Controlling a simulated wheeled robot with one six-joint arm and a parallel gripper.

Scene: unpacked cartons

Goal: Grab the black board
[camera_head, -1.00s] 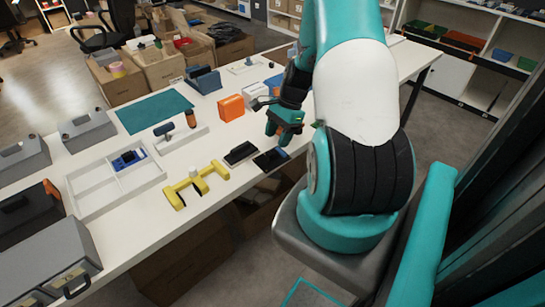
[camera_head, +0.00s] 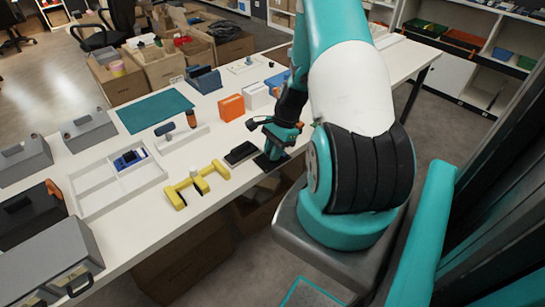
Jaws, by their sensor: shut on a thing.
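The black board (camera_head: 264,163) is a flat dark piece at the front edge of the white table. My gripper (camera_head: 273,152) is down on it from above, shut on it, and hides much of its right and upper part. The fingertips are small and dark here. I cannot tell whether the board is lifted off the table. A second dark flat piece with a light rim (camera_head: 240,153) lies just to its left, apart from the gripper.
A yellow bracket (camera_head: 197,184) lies to the left on the white table (camera_head: 150,226). Orange (camera_head: 231,108) and white boxes (camera_head: 256,95) stand behind my gripper. A white tray (camera_head: 92,203), a teal mat (camera_head: 153,111) and grey cases (camera_head: 90,131) stand farther left.

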